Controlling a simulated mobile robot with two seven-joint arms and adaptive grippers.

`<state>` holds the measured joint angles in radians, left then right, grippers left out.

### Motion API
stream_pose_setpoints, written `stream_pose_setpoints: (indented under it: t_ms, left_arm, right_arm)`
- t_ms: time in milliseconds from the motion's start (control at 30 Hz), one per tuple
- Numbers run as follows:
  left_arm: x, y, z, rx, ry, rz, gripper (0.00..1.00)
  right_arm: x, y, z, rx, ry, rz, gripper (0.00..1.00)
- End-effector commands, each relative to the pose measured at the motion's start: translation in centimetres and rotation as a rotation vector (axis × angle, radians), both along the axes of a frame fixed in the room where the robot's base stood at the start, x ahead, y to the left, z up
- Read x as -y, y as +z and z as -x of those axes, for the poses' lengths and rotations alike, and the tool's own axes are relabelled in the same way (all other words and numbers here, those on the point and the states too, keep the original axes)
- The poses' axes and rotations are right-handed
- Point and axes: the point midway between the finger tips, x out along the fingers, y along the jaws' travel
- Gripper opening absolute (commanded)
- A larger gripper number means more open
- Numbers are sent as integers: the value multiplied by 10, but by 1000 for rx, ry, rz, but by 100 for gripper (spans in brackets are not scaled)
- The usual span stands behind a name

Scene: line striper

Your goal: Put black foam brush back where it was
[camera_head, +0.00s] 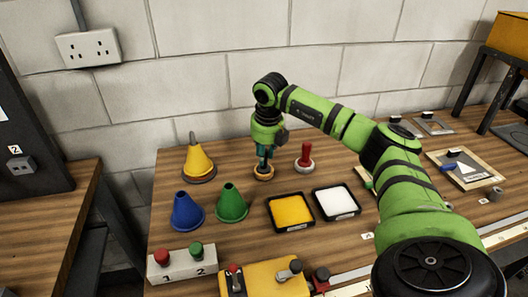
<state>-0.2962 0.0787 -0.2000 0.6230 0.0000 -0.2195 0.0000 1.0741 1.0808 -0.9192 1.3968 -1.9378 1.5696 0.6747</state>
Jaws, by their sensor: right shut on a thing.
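My right gripper (264,161) reaches in from the right and points down, shut on a small dark thing that I take to be the black foam brush. The fingers hide most of it, so its shape is unclear. It is directly above a small round orange-brown holder (263,175). I cannot tell whether the brush touches the holder or is seated in it. A red-handled piece (306,152) stands upright in a pale round holder (304,165) just to the right. My left gripper is not in view.
Yellow (197,162), blue (187,213) and green (231,205) cones stand left of the gripper. Yellow (291,210) and white (336,202) trays lie in front. A button box (181,264) and yellow control box (262,280) are near the front. A block wall stands behind.

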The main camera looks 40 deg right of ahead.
Motion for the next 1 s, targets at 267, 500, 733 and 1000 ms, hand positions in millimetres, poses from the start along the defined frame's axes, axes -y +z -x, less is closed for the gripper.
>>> stream_pose_setpoints:
  t_ms: [267, 500, 733, 1000]
  left_arm:
    - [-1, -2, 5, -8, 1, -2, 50]
    - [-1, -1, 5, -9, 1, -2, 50]
    - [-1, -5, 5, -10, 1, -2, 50]
    - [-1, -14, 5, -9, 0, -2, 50]
  right_arm:
    - [0, -2, 0, 0, 0, 0, 52]
    - [0, -2, 0, 0, 0, 0, 52]
    - [-1, 20, 3, 4, 0, 0, 52]
    - [-5, 78, 13, 6, 0, 0, 52]
